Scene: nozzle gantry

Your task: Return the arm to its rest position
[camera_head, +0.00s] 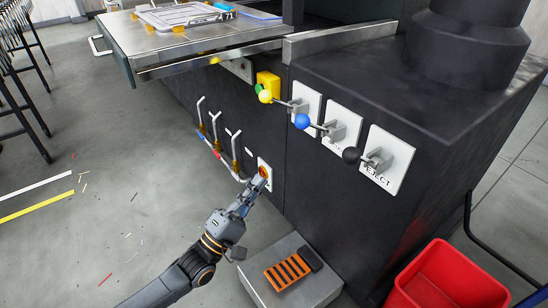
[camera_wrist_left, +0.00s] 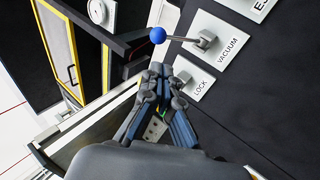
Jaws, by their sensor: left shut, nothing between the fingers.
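My left arm comes in from the lower left in the head view. Its gripper (camera_head: 257,184) is shut and empty, with its tips overlapping the orange knob (camera_head: 264,172) on a small white plate on the black machine's side; I cannot tell whether they touch. My right gripper is not in view.
Levers with yellow (camera_head: 265,97), blue (camera_head: 302,121) and black (camera_head: 350,155) balls stick out from the machine. Bent pipes (camera_head: 219,130) stand left of the knob. A foot pedal (camera_head: 291,271) and red bin (camera_head: 448,278) are low right. The floor at left is mostly open, with small scraps.

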